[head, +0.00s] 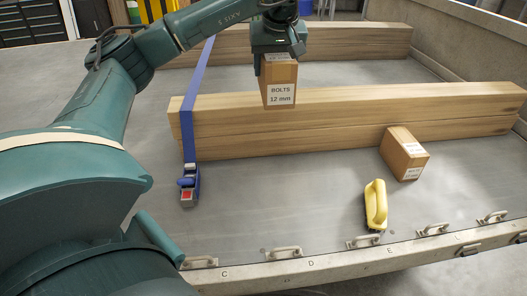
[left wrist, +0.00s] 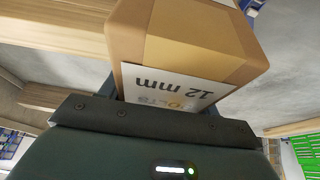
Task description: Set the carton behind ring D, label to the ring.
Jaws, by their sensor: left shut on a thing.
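My left gripper (head: 278,50) is shut on a brown carton (head: 281,73) with a white label reading BOLTS 12 mm. It holds the carton upright, in front of or above the near timber stack; the exact height is hard to tell. The label faces the trailer's near edge. In the left wrist view the carton (left wrist: 190,38) fills the space beyond the gripper, its label partly covered. Ring D (head: 285,252) is a metal lashing ring on the near rail, with the letter D just to its right and below. My right gripper is not in view.
The deck (head: 270,205) behind ring D is clear. A blue strap with a ratchet (head: 188,185) lies to its left. A yellow-handled brush (head: 376,206) and another labelled carton (head: 404,154) are to its right. The near timber stack (head: 340,125) crosses the deck behind.

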